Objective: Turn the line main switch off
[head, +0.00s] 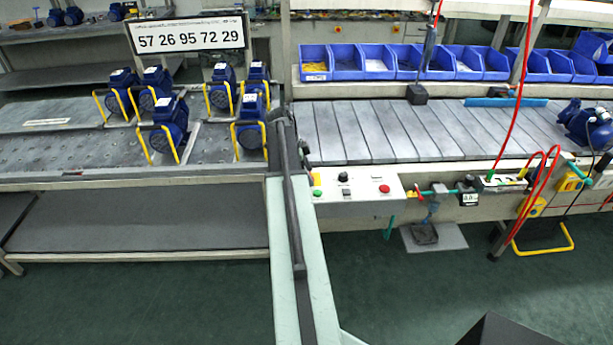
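A pale control box (358,194) is fixed to the front edge of the conveyor line, right of the picture's middle. It carries a black knob (343,177), a red button (385,188), a green button (316,193) and a small yellow part (316,178) at its left end. No label shows which of these is the line main switch, and the knob's setting is too small to read. My gripper is not recognisable in the head view.
A pale green post with a dark bar (291,215) stands just left of the control box. Red hoses (532,190) and fittings hang to the right. Blue pumps (170,125) stand on the left bench; blue bins (380,62) line the back.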

